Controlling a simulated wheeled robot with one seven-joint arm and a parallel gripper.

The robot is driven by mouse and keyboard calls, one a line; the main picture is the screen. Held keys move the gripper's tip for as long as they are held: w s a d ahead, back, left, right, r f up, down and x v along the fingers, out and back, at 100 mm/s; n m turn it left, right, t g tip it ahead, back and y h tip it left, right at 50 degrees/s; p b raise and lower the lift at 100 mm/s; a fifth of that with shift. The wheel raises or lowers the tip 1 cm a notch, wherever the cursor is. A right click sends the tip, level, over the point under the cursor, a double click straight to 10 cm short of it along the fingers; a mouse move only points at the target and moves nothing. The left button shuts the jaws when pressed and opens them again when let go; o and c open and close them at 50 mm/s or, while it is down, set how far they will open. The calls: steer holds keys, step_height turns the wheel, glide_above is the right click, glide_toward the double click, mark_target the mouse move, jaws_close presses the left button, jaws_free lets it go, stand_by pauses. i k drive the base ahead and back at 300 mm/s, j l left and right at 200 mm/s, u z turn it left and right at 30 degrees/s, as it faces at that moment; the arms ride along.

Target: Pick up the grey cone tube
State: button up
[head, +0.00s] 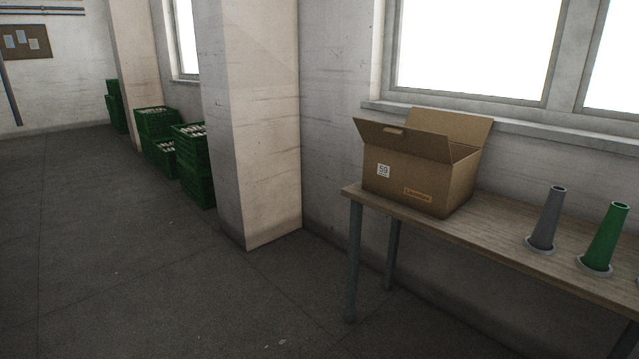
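The grey cone tube (549,220) stands upright on the wooden table (478,226) at the right of the head view. It narrows towards its open top, and its foot sits in a pale round base (539,248). A green cone tube (606,236) of like shape stands just to its right in a similar base. My gripper is not in the view.
An open cardboard box (418,175) stands on the table's left end, with bare tabletop between it and the tubes. A window and wall are behind. A wall pillar (250,120) and green crates (192,162) are to the left. The floor (120,250) in front is clear.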

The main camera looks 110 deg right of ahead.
mark_target(542, 238)
steer(key=k+z, duration=0.1)
steer(key=z, duration=0.3)
steer(key=k+z, duration=0.15)
steer(key=z, duration=0.25)
steer(key=k+z, duration=0.1)
steer(key=z, duration=0.3)
steer(key=k+z, duration=0.1)
steer(key=z, duration=0.25)
steer(key=k+l+z, duration=0.25)
steer(key=k+l, duration=0.2)
steer(key=k+l+z, duration=0.3)
steer(key=l, duration=0.25)
steer(key=k, duration=0.05)
